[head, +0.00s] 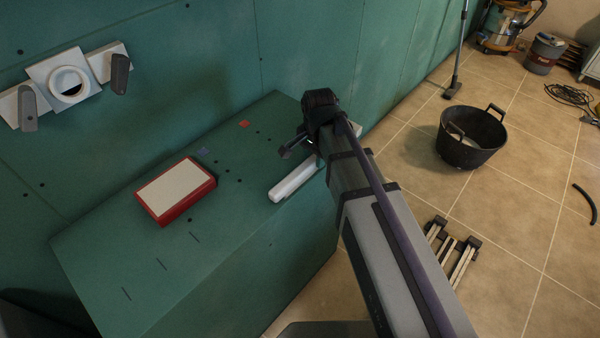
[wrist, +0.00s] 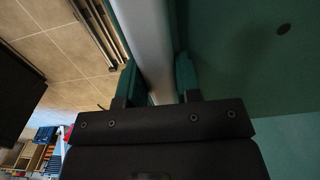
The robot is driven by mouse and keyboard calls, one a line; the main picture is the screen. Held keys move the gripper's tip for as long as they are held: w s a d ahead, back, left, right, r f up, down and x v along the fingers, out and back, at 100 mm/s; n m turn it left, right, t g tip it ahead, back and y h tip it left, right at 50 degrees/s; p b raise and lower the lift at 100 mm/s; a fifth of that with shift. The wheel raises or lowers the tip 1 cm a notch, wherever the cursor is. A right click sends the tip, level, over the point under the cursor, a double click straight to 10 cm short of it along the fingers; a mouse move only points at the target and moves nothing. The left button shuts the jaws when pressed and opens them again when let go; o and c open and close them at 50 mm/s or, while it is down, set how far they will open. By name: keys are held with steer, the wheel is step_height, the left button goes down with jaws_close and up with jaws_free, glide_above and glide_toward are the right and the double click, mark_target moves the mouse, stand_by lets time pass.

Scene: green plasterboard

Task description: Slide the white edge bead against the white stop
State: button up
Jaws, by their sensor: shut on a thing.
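The white edge bead (head: 295,179) is a long pale bar lying along the front right edge of the green plasterboard box top. My arm crosses over it in the head view and hides part of its length. In the wrist view the bead (wrist: 153,45) runs between the two fingers of my gripper (wrist: 157,85), which is shut on it. In the head view the fingertips are hidden behind my wrist. A small pale piece (head: 356,129) shows just past my arm; I cannot tell whether it is the white stop or the bead's far end.
A red box with a pale top (head: 176,190) lies on the green box top (head: 115,250), left of the bead. White wall fittings (head: 70,84) are at upper left. A black bucket (head: 472,137) and wooden slats (head: 452,250) are on the tiled floor.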

steer(key=o, duration=1.1)
step_height(320, 180, up, 11)
steer(key=p, duration=1.1)
steer(key=shift+f, duration=0.1)
